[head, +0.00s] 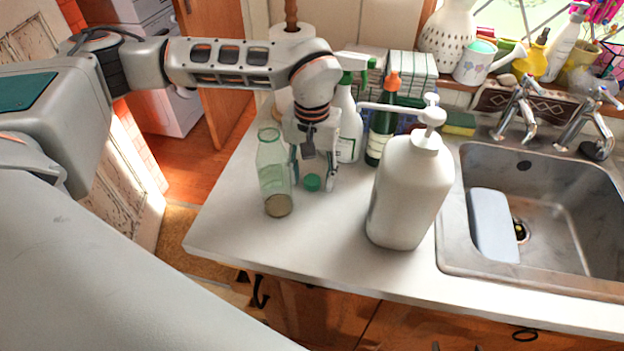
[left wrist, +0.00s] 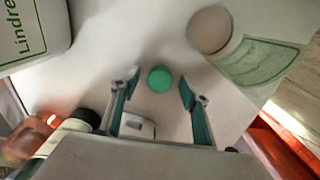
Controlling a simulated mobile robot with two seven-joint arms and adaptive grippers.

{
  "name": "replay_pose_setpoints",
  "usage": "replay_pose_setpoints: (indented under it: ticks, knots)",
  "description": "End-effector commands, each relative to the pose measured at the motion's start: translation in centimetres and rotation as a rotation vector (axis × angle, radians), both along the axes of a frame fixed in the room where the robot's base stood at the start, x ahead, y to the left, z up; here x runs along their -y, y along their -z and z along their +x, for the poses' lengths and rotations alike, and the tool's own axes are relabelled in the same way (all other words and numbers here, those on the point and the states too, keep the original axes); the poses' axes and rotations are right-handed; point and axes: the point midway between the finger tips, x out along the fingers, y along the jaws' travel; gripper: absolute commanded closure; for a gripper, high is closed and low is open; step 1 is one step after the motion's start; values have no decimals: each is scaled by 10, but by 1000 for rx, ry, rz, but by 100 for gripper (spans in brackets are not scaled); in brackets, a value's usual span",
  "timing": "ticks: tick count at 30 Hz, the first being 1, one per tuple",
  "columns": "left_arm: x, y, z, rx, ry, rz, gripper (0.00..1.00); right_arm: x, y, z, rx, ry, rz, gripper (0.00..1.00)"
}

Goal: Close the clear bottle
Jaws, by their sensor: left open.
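The clear bottle (head: 272,170) stands upright on the left part of the white counter, with its open mouth at the top. It also shows at the upper right of the left wrist view (left wrist: 250,60). A green cap (head: 312,183) lies on the counter just right of the bottle. In the left wrist view the green cap (left wrist: 160,79) sits between the fingertips, slightly beyond them. My left gripper (head: 313,182) points down over the cap, open, its fingers on either side and not closed on it. My right gripper is not in view.
A large white pump bottle (head: 410,190) stands right of the gripper. A green spray bottle (head: 347,125) and a dark green bottle with an orange top (head: 382,125) stand close behind. The sink (head: 545,200) is at the right. The counter's front left is clear.

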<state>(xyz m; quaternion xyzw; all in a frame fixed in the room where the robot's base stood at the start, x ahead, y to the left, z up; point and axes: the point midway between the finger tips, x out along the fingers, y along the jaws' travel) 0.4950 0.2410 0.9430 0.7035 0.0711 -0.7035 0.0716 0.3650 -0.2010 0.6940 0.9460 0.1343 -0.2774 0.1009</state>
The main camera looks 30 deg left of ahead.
Motion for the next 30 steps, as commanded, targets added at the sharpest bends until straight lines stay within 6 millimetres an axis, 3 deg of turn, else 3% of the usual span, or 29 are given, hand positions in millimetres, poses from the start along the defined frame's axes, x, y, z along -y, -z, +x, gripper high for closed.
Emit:
replay_pose_setpoints:
  ticks: [7,12,23,30]
  knots:
    - [0,0,0,0,0,0,54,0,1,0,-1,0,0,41]
    - [0,0,0,0,0,0,80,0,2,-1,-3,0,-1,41]
    - [0,-1,0,0,0,0,80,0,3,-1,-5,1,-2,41]
    - [0,-16,1,3,0,1,80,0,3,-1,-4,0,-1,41]
